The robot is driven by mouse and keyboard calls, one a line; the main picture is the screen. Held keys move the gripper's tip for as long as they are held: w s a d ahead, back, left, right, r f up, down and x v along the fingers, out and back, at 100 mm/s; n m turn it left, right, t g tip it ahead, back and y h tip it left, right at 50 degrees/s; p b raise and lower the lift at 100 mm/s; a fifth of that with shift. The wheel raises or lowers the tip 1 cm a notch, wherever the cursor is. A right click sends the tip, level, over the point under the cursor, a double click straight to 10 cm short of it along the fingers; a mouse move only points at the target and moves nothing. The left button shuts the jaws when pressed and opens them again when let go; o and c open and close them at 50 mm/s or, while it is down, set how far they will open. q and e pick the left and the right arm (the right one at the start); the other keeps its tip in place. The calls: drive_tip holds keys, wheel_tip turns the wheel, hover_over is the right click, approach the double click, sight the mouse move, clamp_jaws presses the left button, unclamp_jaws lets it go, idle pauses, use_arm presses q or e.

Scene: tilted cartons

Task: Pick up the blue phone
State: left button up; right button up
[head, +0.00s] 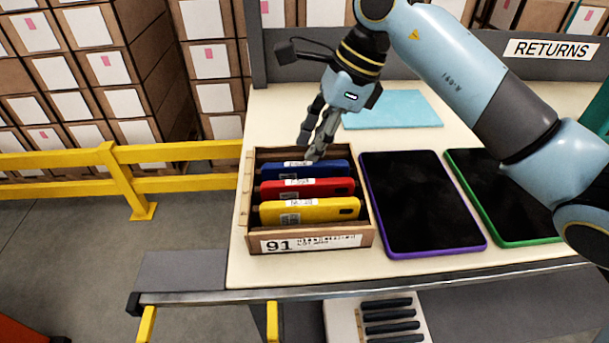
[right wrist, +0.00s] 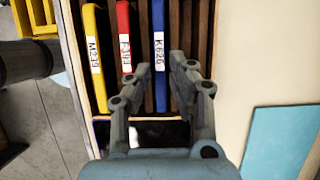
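The blue phone (head: 325,170) stands on edge in a cardboard carton (head: 365,220), in the rear of three filled slots. In the right wrist view the blue phone (right wrist: 160,75) carries a white label reading K626. My right gripper (head: 312,152) is over the carton's back part, fingers pointing down at the blue phone. In the right wrist view my right gripper (right wrist: 160,80) is open, its fingers on either side of the blue phone with gaps showing. I cannot tell how deep the fingertips reach. My left gripper is not in view.
A red phone (head: 305,189) and a yellow phone (head: 310,211) stand in front of the blue one. A purple-edged tablet (head: 420,203) and a green-edged tablet (head: 505,205) lie to the right. A cyan sheet (head: 395,110) lies behind. A yellow rail (head: 60,160) stands left.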

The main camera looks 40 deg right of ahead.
sight(307, 163)
drive_tip(key=x, duration=0.4)
drive_tip(key=shift+s+d+f, duration=0.1)
drive_tip(key=shift+d+f, duration=0.1)
drive_tip(key=shift+f, duration=0.15)
drive_tip(key=shift+c, duration=0.4)
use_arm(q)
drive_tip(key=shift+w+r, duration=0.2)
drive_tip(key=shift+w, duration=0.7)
use_arm(e)
clamp_jaws()
